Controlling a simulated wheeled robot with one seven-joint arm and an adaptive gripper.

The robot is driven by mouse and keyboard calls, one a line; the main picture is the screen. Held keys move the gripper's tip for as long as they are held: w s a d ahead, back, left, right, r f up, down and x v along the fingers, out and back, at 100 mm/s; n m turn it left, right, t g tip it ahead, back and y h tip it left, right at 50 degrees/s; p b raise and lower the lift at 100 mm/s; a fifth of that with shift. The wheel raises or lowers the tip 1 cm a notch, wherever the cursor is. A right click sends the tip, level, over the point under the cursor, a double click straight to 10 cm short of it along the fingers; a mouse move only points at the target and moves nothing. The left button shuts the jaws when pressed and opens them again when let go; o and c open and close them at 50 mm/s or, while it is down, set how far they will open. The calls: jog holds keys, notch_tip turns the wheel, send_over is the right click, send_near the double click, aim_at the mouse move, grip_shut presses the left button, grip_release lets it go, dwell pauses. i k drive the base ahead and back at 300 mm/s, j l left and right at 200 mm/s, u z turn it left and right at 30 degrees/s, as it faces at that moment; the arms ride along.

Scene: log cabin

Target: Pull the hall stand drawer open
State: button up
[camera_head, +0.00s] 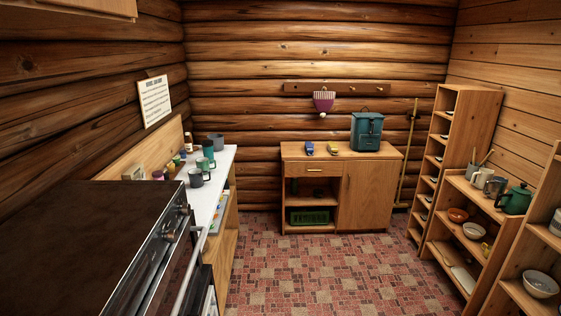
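The hall stand (368,190) is a light wooden cabinet against the far log wall, near the middle of the view. Its drawer (300,168) is at the upper left, under the top, and looks shut. A small brass-coloured handle (314,170) is on the drawer front. Below the drawer is an open shelf space, and to its right is a closed door. My gripper is not in view, so its state and its place relative to the drawer do not show.
A stove (90,230) and white counter (215,180) line the left. Shelves with crockery (465,185) line the right. A teal backpack-like item (367,130) stands on the hall stand; a green crate (309,216) is inside. The tiled floor (330,265) between is clear.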

aim_at(292, 168)
jog(key=i, duration=1.65)
jog(key=i+j, duration=0.1)
jog(key=i, duration=1.55)
jog(key=i+z, duration=0.1)
jog(key=i, duration=1.6)
